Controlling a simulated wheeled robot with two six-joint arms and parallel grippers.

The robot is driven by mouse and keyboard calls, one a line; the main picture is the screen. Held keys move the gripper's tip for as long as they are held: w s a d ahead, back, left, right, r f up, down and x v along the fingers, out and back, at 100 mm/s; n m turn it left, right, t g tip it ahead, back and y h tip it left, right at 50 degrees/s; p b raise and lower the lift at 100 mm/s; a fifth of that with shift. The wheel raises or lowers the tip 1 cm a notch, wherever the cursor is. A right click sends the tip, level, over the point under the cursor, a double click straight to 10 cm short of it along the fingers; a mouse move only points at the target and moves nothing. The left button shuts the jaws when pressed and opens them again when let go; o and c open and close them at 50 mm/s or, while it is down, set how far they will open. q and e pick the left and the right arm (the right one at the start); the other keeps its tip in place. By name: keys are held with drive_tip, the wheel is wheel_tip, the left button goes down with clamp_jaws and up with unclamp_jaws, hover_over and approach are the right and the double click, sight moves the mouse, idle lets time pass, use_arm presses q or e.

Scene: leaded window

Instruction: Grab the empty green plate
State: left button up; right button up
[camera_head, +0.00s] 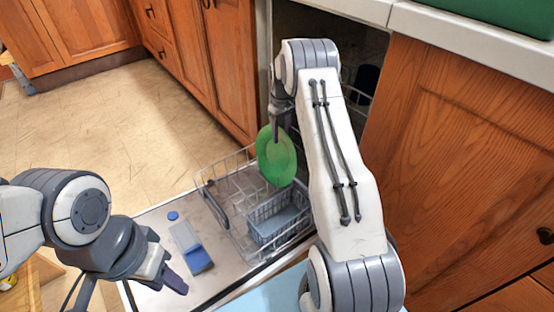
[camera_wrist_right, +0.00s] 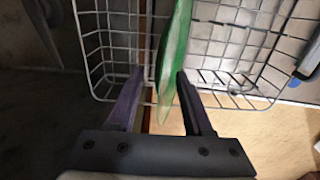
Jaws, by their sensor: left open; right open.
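The green plate (camera_head: 277,156) stands on edge at the dishwasher's wire rack (camera_head: 212,188) in the head view. In the right wrist view the plate (camera_wrist_right: 174,55) shows nearly edge-on, with its lower part between the two fingers. My right gripper (camera_wrist_right: 160,90) is open around the plate, with a gap to the left finger and the plate close to the right finger. In the head view my right gripper (camera_head: 280,125) reaches down at the plate's upper edge. My left gripper (camera_head: 170,270) is open and empty over the dishwasher door, away from the plate.
The open dishwasher door (camera_head: 150,225) carries a blue and white dispenser (camera_head: 192,250). A grey cutlery basket (camera_head: 278,222) sits in the rack close to the plate. Wooden cabinets (camera_head: 450,150) flank the dishwasher. The tan floor (camera_head: 100,120) at the left is clear.

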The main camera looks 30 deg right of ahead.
sight(276, 155)
wheel_tip(276, 155, down, 3)
drive_tip(key=shift+r+b, duration=0.15)
drive_tip(key=shift+b, duration=0.2)
drive_tip(key=shift+r, duration=0.1)
clamp_jaws()
idle(1.0)
